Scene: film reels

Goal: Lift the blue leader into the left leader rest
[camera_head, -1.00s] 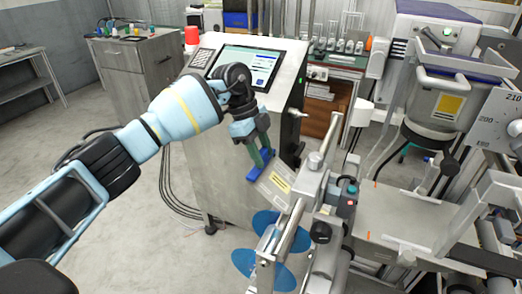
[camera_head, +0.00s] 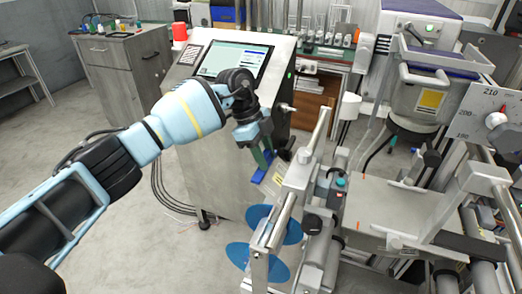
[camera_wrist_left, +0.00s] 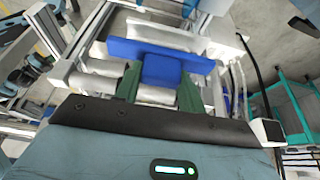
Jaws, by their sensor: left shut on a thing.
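The blue leader (camera_head: 262,166) is a small blue piece held in front of the grey console, left of the machine's rollers. In the left wrist view it is a wide blue bar (camera_wrist_left: 160,54) with a tab between the fingers. My left gripper (camera_head: 261,158) has green fingers, also seen in the left wrist view (camera_wrist_left: 160,82), and is shut on the tab. The leader is above the machine's metal parts; I cannot tell whether it touches any. I cannot make out the left leader rest for certain. My right gripper is not in view.
The console (camera_head: 225,160) with a screen stands close behind my left gripper. A silver machine frame (camera_head: 298,180) with blue discs (camera_head: 272,224) is just to its right and below. A flat metal plate (camera_head: 385,210) lies further right. The floor at left is open.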

